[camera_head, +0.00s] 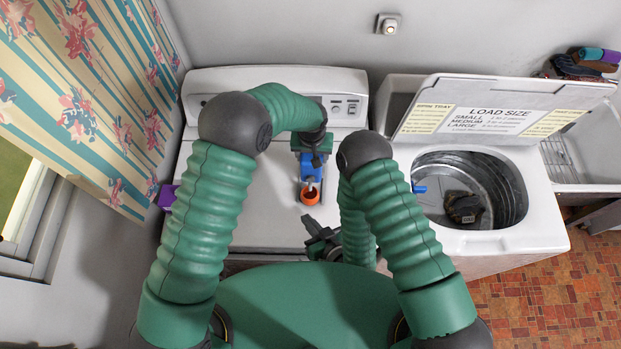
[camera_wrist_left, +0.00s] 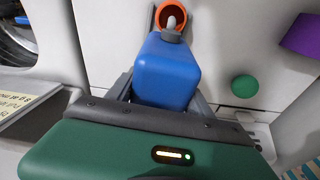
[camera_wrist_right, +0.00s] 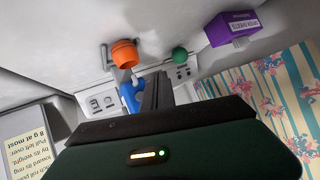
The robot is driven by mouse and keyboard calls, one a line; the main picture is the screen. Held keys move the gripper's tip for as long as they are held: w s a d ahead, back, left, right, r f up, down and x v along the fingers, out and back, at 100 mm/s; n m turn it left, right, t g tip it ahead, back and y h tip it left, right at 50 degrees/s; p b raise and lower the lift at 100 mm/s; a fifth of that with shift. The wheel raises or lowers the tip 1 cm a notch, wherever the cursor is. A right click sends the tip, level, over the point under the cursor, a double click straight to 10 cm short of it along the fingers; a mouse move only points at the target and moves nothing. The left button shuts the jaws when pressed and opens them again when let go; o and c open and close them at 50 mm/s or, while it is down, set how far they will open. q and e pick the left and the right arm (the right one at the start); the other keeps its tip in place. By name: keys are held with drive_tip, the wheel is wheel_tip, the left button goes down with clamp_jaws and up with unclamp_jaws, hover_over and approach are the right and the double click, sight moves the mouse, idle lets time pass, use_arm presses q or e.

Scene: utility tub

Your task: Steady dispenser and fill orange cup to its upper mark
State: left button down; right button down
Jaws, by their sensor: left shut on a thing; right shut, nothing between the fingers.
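The blue dispenser (camera_head: 310,166) stands on the white machine top in the head view, its pale spout over the orange cup (camera_head: 310,196). My left gripper (camera_head: 311,155) is shut on the dispenser's sides. In the left wrist view the blue body (camera_wrist_left: 167,75) sits between the fingers, with the spout overlapping the mouth of the cup (camera_wrist_left: 176,14). My right gripper (camera_head: 318,240) is shut and empty near the front edge, apart from the cup. The right wrist view shows the cup (camera_wrist_right: 125,53) and part of the dispenser (camera_wrist_right: 131,96) beyond the fingers. The cup's marks and fill level cannot be made out.
A purple box (camera_wrist_right: 233,29) and a green ball (camera_wrist_right: 180,55) are near the cup in the right wrist view. The white machine top (camera_head: 250,190) is mostly clear. To the right, an open washer tub (camera_head: 440,175) holds a dark thing.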

sight(311, 179)
drive_tip(key=shift+w, duration=0.1)
drive_tip(key=w, duration=0.8)
drive_tip(key=shift+w+d, duration=0.35)
idle(0.6)
drive_tip(key=shift+w+r, duration=0.1)
idle(1.1)
drive_tip(key=shift+w, duration=0.25)
drive_tip(key=shift+w+d, duration=0.1)
drive_tip(key=shift+w, duration=0.6)
idle(1.6)
idle(0.7)
drive_tip(key=shift+s, duration=1.15)
